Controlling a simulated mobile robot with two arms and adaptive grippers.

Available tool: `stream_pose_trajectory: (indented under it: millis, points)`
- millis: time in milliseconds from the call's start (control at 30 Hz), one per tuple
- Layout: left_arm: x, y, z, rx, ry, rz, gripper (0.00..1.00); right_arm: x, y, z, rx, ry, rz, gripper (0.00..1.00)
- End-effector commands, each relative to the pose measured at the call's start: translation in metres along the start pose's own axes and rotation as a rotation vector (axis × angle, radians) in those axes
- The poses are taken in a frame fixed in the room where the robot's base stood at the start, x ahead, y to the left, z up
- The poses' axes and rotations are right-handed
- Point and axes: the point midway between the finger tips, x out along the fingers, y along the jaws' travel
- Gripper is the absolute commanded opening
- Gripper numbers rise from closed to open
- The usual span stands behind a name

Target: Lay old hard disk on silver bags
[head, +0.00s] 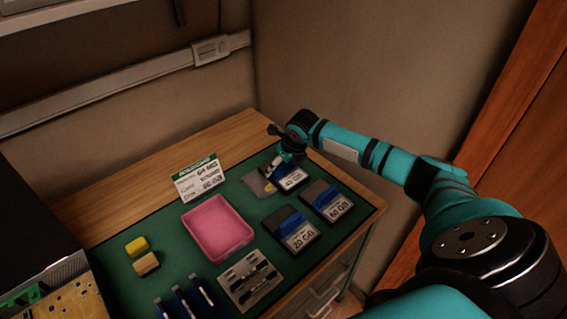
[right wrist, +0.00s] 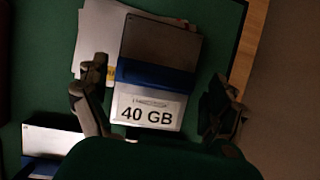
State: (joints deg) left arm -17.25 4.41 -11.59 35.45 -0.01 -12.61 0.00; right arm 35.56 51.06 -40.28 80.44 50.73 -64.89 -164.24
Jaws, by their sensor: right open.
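A hard disk labelled "40 GB" (right wrist: 158,85) has a grey top, a blue band and a white label; it also shows in the head view (head: 292,180). It overlaps the flat silver bags (right wrist: 95,38), whose left part shows beside it, also in the head view (head: 256,184). My right gripper (right wrist: 160,88) is open, with one finger on each side of the disk and visible gaps. In the head view the right gripper (head: 283,160) is over the disk's far end and hides part of it. My left gripper is not in view.
A pink tray (head: 217,229), a sign (head: 200,179), a tool card (head: 237,290) and yellow blocks (head: 137,246) are on the green mat. A wall is behind.

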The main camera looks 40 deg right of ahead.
Motion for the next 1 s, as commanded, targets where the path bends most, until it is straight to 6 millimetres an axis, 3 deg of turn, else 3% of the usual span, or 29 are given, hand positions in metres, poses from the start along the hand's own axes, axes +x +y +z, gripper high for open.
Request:
stream_pose_trajectory:
  millis: [267, 700, 1000]
  points:
    - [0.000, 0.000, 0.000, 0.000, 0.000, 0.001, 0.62, -0.009, -0.001, 0.002, 0.001, -0.002, -0.001, 0.95]
    - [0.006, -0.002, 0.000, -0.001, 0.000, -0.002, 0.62, -0.096, -0.001, 0.001, -0.002, -0.002, -0.002, 0.95]
    - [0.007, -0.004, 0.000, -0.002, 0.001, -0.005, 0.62, -0.122, -0.001, 0.002, 0.001, -0.001, 0.000, 0.95]
